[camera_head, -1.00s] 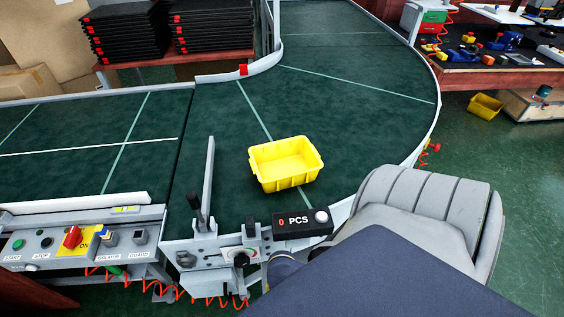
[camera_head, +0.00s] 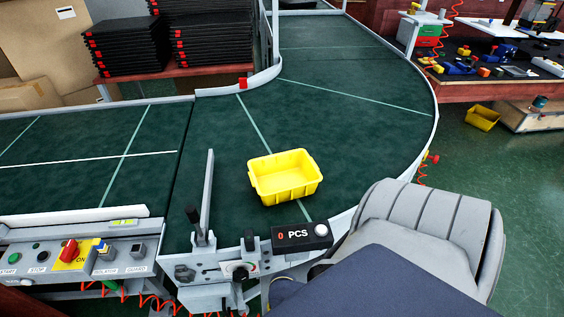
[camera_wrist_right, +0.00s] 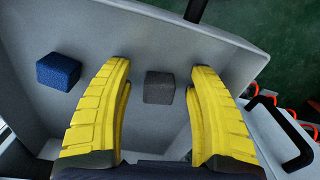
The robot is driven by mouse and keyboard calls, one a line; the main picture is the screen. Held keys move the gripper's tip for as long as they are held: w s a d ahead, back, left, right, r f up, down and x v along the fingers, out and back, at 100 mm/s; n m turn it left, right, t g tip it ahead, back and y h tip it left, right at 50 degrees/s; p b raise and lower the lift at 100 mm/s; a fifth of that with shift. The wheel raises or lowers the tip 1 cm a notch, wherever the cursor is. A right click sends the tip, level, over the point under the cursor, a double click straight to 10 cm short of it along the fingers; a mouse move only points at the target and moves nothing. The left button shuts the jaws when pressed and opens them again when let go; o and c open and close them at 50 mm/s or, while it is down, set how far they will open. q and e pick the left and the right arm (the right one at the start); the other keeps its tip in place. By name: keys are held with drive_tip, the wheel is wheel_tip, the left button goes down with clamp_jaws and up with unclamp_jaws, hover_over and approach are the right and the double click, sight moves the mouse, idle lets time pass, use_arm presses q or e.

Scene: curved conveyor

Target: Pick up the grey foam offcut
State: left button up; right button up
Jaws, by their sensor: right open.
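The grey foam offcut (camera_wrist_right: 159,87) is a small dark grey block in the right wrist view. It lies on the pale grey inside surface of a bin or tray (camera_wrist_right: 120,30). My right gripper (camera_wrist_right: 157,75) is open, its two yellow fingers on either side of the offcut in the picture, with a visible gap to each finger. I cannot tell how far above the offcut the fingertips are. The offcut and the right gripper's fingers do not show in the head view. My left gripper is not in view.
A blue block (camera_wrist_right: 58,71) lies left of the left finger in the wrist view. A black handle (camera_wrist_right: 283,135) and orange coiled hose are at right. In the head view an empty-looking yellow bin (camera_head: 285,177) sits on the green curved conveyor (camera_head: 330,110), near a counter box (camera_head: 302,237).

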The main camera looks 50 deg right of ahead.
drive_tip(key=c, duration=0.9)
drive_tip(key=shift+o, duration=0.2)
drive_tip(key=shift+r, duration=0.15)
